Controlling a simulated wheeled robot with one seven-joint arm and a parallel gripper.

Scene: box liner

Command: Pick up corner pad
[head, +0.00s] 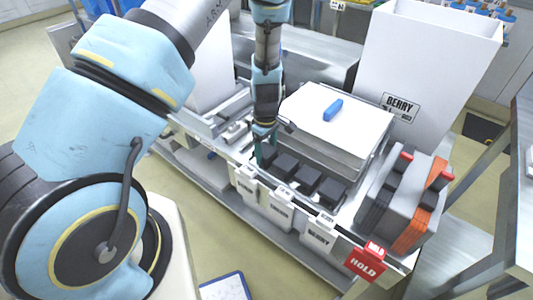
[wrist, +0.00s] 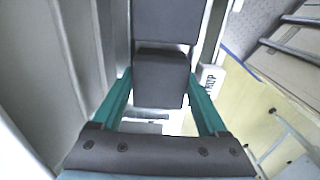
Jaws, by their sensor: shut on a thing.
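Several dark grey corner pads stand in a row along the front of the bench in the head view, including a middle one (head: 286,164) and the right-end one (head: 331,193). My gripper (head: 263,152) is at the left end of this row, pointing down. In the wrist view, the teal fingers of my gripper (wrist: 160,76) are on both sides of a dark corner pad (wrist: 161,82), shut on it. Another dark pad (wrist: 166,20) is right beyond it. Whether the held pad touches the surface below is hidden.
A white stack (head: 335,120) with a blue block (head: 333,109) on top is behind the pads. A tall white box (head: 428,65) stands at back right. Grey and orange pieces (head: 408,200) stand at right. Labelled cards (head: 320,232) and a red HOLD sign (head: 366,262) line the front edge.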

